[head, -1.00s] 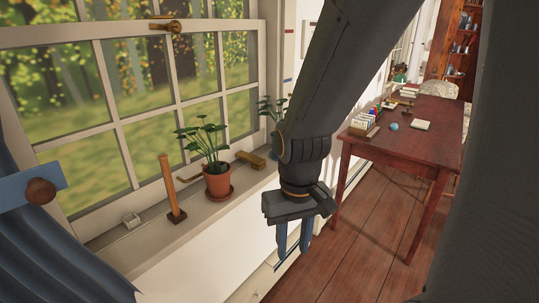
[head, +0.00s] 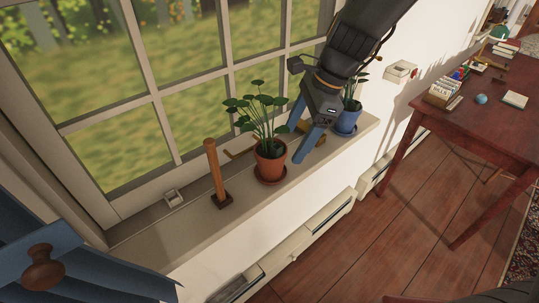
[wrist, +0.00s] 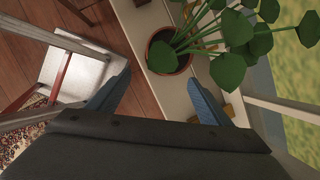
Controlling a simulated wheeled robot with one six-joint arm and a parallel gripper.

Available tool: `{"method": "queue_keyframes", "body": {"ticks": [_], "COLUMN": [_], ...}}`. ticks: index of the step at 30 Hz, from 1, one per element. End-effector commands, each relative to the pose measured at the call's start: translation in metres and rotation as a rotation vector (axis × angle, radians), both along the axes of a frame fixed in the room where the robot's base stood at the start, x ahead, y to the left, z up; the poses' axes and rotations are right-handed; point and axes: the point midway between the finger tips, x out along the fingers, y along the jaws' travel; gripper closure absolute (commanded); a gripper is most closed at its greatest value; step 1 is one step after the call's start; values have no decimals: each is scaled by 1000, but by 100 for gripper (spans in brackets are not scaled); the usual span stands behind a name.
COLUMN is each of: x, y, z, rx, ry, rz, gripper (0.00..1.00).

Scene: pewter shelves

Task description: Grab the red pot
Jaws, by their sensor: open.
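The red-brown pot (head: 270,161) holds a leafy green plant (head: 259,114) and stands upright on a saucer on the windowsill. In the wrist view the pot (wrist: 167,54) is beyond my fingertips, in the gap between them, with leaves spreading to the right. My gripper (head: 306,143) is to the right of the pot in the head view, pointing down, open and empty. Both blue fingers show in the wrist view (wrist: 160,92), apart from each other. I see no contact with the pot.
A wooden post (head: 215,172) on a dark base stands left of the pot. A blue pot (head: 346,121) with a plant stands behind my gripper on the right. The window (head: 180,75) is close behind. A red-brown desk (head: 478,115) with books stands right. The floor between is clear.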

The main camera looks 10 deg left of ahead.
Motion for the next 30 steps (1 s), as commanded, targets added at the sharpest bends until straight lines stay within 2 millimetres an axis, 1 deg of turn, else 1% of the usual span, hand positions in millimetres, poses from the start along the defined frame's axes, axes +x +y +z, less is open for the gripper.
{"method": "queue_keyframes", "body": {"ticks": [1, 3, 5, 7, 16, 19, 26, 30], "x": [2, 4, 5, 4, 1, 0, -1, -4], "y": [14, 26, 33, 39, 58, 62, 65, 68], "z": [6, 9, 11, 7, -36, -46, -60, -79], "rx": [15, 31, 39, 43, 42, 43, 42, 42], "ry": [24, 50, 65, 75, 78, 78, 78, 79], "rz": [-48, -104, -134, -151, -153, -154, -154, -155], "gripper": [27, 27, 27, 27, 27, 27, 27, 27]}}
